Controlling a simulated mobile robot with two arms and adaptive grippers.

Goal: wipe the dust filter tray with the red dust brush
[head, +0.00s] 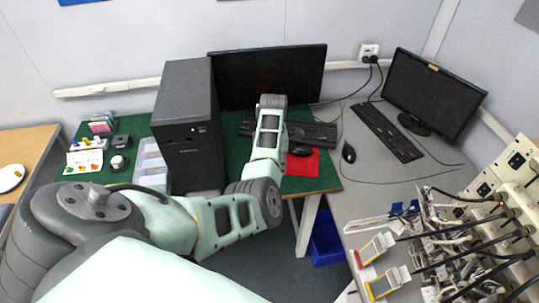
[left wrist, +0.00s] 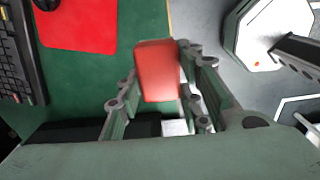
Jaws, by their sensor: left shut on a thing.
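My left gripper (left wrist: 158,75) is shut on a red block-shaped thing, which I take as the red dust brush (left wrist: 158,62), in the left wrist view. The brush is held between the two fingers over the green desk mat; its bristles cannot be made out. In the head view my left arm reaches across the desk in front of the monitor, and its gripper and the brush are hidden there. I cannot pick out the dust filter tray for sure. A dark slab (left wrist: 80,130) shows below the fingers, partly hidden. My right gripper is not in view.
A black computer tower (head: 185,125) stands left of my forearm, beside a clear compartment box (head: 150,160). A monitor (head: 290,75), keyboard (head: 315,133) and red mouse pad (head: 305,164) lie beyond and right. A second desk (head: 365,185) holds another monitor (head: 430,90) and cabled equipment.

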